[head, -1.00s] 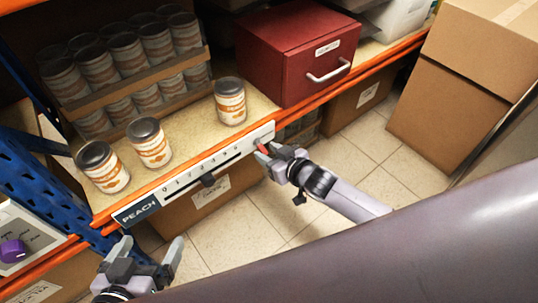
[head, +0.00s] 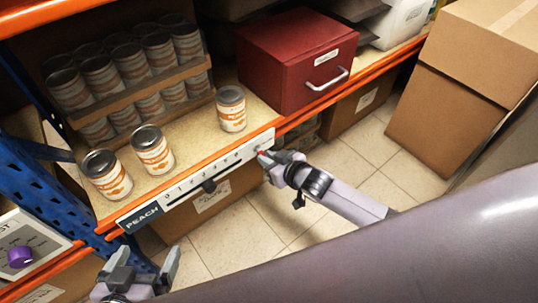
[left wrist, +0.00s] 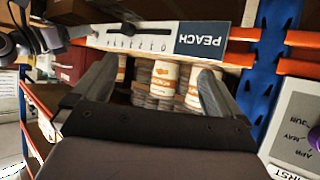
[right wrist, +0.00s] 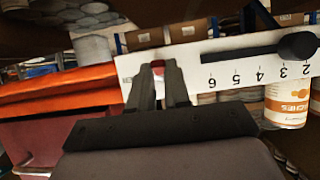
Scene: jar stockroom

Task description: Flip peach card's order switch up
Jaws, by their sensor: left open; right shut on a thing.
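The white peach card (head: 240,152) runs along the orange shelf edge, with a dark PEACH label (head: 140,218) at its left end. A black slider knob (head: 209,186) sits low on its number scale. The red order switch (right wrist: 157,67) is at the card's right end, mostly hidden by my fingers; I cannot tell its exact tilt. My right gripper (head: 263,158) is shut on it, and its fingers (right wrist: 164,72) point at the card in the right wrist view. My left gripper (head: 145,262) is open and empty, below and in front of the PEACH label.
Several peach cans stand on the shelf above the card, three (head: 231,108) loose and others in a cardboard tray (head: 140,92). A red drawer box (head: 300,60) stands right of them. A blue rack post (head: 50,180) is at left. Cardboard boxes (head: 440,110) stand at right.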

